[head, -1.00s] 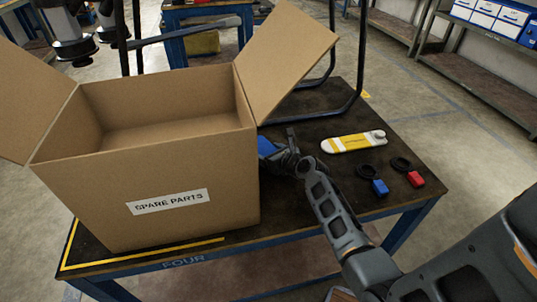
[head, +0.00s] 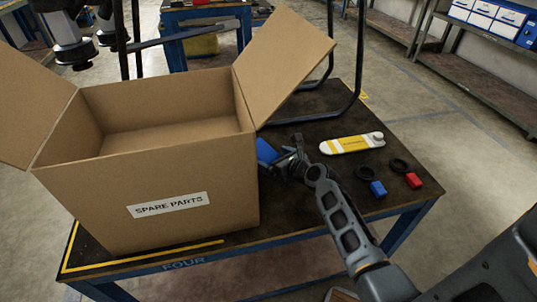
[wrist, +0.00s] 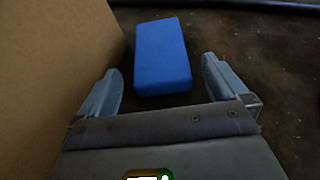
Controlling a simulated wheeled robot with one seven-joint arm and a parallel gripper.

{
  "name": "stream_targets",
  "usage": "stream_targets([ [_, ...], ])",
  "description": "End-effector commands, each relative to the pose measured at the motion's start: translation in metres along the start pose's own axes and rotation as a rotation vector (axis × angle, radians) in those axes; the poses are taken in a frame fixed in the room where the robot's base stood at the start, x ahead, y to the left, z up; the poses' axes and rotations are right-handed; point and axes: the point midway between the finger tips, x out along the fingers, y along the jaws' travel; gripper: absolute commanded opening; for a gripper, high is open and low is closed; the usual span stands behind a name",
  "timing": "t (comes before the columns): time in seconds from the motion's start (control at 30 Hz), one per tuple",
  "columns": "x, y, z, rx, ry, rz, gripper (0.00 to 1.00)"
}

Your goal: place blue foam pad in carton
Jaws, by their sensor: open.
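The blue foam pad (wrist: 162,57) lies on the dark tabletop beside the carton's wall in the wrist view. In the head view the blue pad (head: 266,152) shows only in part, next to the carton's right side and partly behind my gripper. My gripper (wrist: 162,88) is open, its two fingers apart on either side of the pad's near end, with nothing between them held. In the head view my gripper (head: 285,150) is low over the table, right of the carton. The open cardboard carton (head: 150,180) is labelled SPARE PARTS, with flaps spread; its visible inside looks empty.
On the table (head: 310,215) right of my gripper lie a yellow-and-white tool (head: 350,144), a blue item (head: 378,188) and a red item (head: 414,180) with black rings. A black tubular frame (head: 345,110) stands behind. The carton wall is close to my gripper's left.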

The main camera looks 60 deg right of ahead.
Motion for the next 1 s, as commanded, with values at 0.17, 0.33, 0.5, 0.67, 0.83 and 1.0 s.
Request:
stream_targets([
  [0.17, -0.040, -0.001, 0.000, 0.000, 0.002, -0.001, 1.00],
  [0.33, -0.066, -0.001, 0.000, 0.001, 0.002, -0.001, 1.00],
  [0.5, -0.078, 0.000, 0.000, 0.000, 0.001, 0.000, 1.00],
  [0.67, -0.081, 0.002, -0.001, -0.014, 0.003, 0.001, 1.00],
  [0.83, -0.103, 0.029, -0.018, -0.255, 0.028, 0.013, 1.00],
  [1.0, -0.152, 0.075, -0.040, -0.760, 0.040, 0.046, 1.00],
])
